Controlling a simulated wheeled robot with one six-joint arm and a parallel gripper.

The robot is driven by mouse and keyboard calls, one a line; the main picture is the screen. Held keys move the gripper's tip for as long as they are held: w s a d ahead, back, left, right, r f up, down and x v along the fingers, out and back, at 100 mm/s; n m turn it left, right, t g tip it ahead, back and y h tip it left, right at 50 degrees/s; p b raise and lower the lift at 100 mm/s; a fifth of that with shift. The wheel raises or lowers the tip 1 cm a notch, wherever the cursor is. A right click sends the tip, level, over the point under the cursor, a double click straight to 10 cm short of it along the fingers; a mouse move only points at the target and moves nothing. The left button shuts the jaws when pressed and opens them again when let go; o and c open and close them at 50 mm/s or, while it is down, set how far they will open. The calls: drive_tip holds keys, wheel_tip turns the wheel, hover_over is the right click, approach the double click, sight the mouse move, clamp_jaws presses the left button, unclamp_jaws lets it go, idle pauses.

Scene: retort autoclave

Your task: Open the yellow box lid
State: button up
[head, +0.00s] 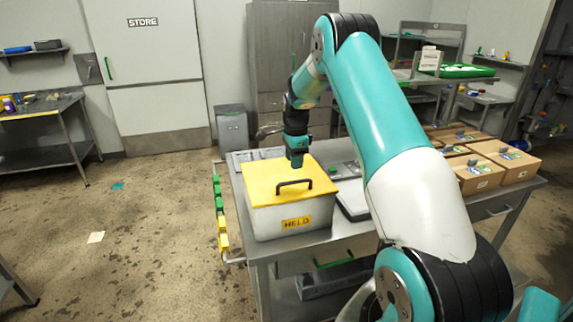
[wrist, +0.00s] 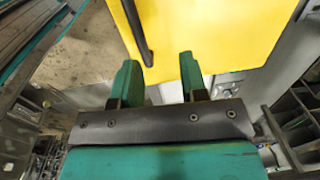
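The box (head: 262,222) is pale grey with a "HELD" label and stands on the near left of a steel table. Its yellow lid (head: 262,176) lies flat on top, closed, and carries a black bar handle (head: 294,183) near its front edge. My gripper (head: 297,163) points down over the lid, just behind the handle. In the wrist view my gripper (wrist: 160,68) has its two green fingers apart with nothing held. There the handle (wrist: 137,32) runs up beside the left fingertip, over the yellow lid (wrist: 215,30). I cannot tell whether it touches the finger.
Several cardboard boxes (head: 497,160) stand on the right of the steel table (head: 340,235). A grey flat device (head: 352,200) lies right of the yellow-lidded box. Green and yellow pieces (head: 220,215) line the table's left side. The floor to the left is mostly clear.

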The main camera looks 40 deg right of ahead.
idle(0.6)
drive_tip(key=s+a+r+n+y+b, duration=0.1)
drive_tip(key=s+a+r+n+b, duration=0.3)
drive_tip(key=a, duration=0.6)
drive_tip(key=s+a+r+n+y+p, duration=0.1)
drive_tip(key=s+a+r+n, duration=0.1)
drive_tip(key=a+n, duration=0.6)
drive_tip(key=s+a+r+n+b, duration=0.2)
drive_tip(key=s+a+r+n, duration=0.15)
drive_tip(key=a, duration=0.75)
drive_tip(key=s+a+n+y+b, duration=0.1)
drive_tip(key=s+a+n, duration=0.3)
drive_tip(key=s, duration=0.3)
drive_tip(key=s+a+f+n+b, duration=0.1)
drive_tip(key=s+a+n, duration=0.3)
drive_tip(key=s+n, duration=0.2)
drive_tip(key=s+a+n+y+b, duration=0.1)
drive_tip(key=s+a+n, duration=0.3)
drive_tip(key=s, duration=0.5)
drive_tip(key=shift+s+a+f+n+g+y, duration=0.2)
drive_tip(key=shift+s+n+g+y, duration=0.1)
drive_tip(key=shift+n+g, duration=0.15)
